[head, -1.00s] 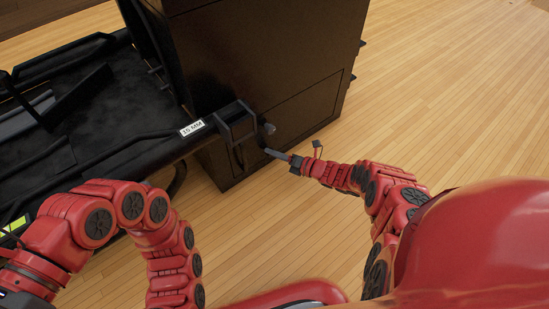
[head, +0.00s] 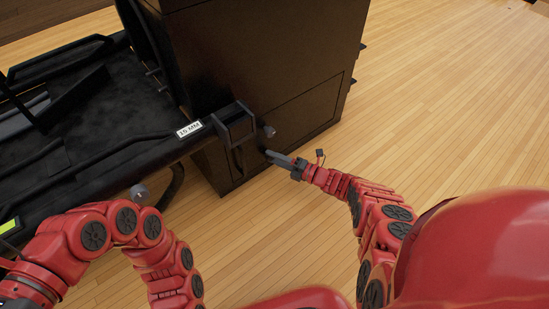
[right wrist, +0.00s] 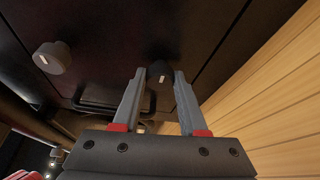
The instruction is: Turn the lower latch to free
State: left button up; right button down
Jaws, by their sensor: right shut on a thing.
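The lower latch (right wrist: 160,72) is a dark round knob with a small pale mark, on the dark panel in the right wrist view. My right gripper (right wrist: 156,76) has a finger on each side of it and is shut on it. In the head view my right gripper (head: 267,153) reaches the dark cabinet's (head: 265,60) lower front from the right; the latch is mostly hidden there at its fingertips. A grey knob (right wrist: 52,57) with a white mark sits to the left in the right wrist view. It also shows above the gripper in the head view (head: 269,131). My left gripper is out of view.
A black bracket (head: 235,130) stands just left of the latch, beside a "15 MM" label (head: 189,129). A black tray with rails (head: 110,152) fills the left. A grey knob (head: 138,193) is near my left arm. Open wooden floor (head: 450,110) lies to the right.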

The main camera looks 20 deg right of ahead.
jog(key=shift+c, duration=2.2)
grip_release()
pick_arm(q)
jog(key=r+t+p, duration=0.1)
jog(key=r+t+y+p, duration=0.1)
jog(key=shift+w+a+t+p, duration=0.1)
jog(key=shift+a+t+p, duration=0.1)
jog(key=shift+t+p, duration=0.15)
pick_arm(e)
jog(key=f+v, duration=0.1)
jog(key=v, duration=1.6)
jog(key=shift+d+r, duration=0.2)
jog(key=shift+r, duration=0.3)
jog(key=shift+s, duration=0.1)
